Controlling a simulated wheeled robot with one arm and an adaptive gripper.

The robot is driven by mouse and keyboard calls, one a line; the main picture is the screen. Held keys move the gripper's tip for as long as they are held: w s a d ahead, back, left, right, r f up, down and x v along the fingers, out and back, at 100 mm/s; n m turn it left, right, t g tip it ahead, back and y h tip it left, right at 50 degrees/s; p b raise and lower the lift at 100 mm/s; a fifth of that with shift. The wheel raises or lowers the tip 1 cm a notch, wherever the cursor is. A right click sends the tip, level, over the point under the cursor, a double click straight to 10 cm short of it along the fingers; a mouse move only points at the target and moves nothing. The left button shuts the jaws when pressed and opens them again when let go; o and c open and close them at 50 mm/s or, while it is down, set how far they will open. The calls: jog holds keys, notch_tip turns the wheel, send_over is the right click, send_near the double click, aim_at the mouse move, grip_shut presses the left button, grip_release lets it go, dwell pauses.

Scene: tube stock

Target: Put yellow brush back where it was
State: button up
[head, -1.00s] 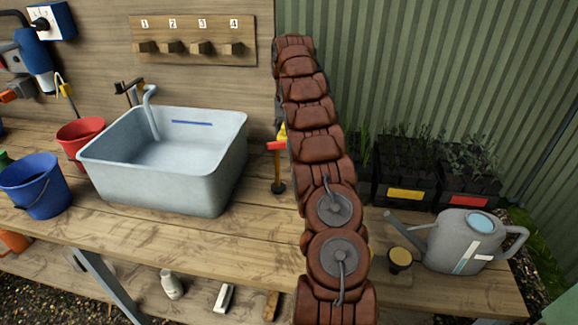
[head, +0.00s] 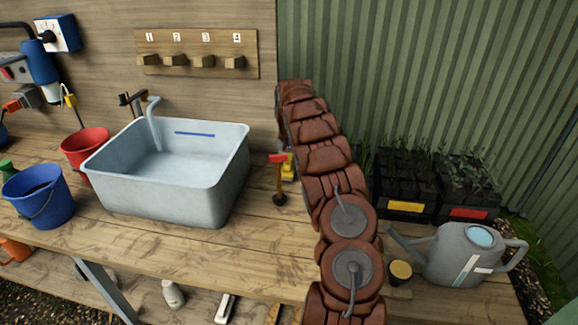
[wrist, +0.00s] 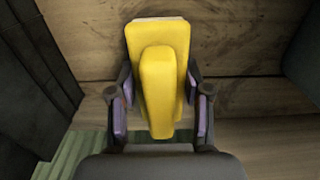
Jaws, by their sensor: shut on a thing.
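The yellow brush (wrist: 158,75) is between the purple-padded fingers of my gripper (wrist: 162,104) in the wrist view. My gripper is shut on it. The brush shows as a broad yellow block with a narrower raised yellow part along its middle. In the head view a small yellow piece of it (head: 288,169) shows low beside my arm, just right of a red-headed upright tool. The rest of the brush and my gripper are hidden behind my arm there. I cannot tell whether the brush touches the bench.
The red-headed tool (head: 278,177) stands very near the brush. A grey sink (head: 160,196) is to its left, with red (head: 85,141) and blue (head: 40,205) buckets beyond. Plant crates (head: 405,208) and a watering can (head: 460,255) are at right. A numbered peg board (head: 195,42) hangs behind.

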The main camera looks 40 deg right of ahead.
jog(key=shift+f, duration=0.15)
jog(key=shift+f, duration=0.2)
jog(key=o, duration=1)
jog(key=shift+r, duration=0.15)
notch_tip(320, 180, up, 9)
jog(key=shift+f+b, duration=0.15)
jog(key=shift+b, duration=0.7)
jog(key=shift+r, duration=1.75)
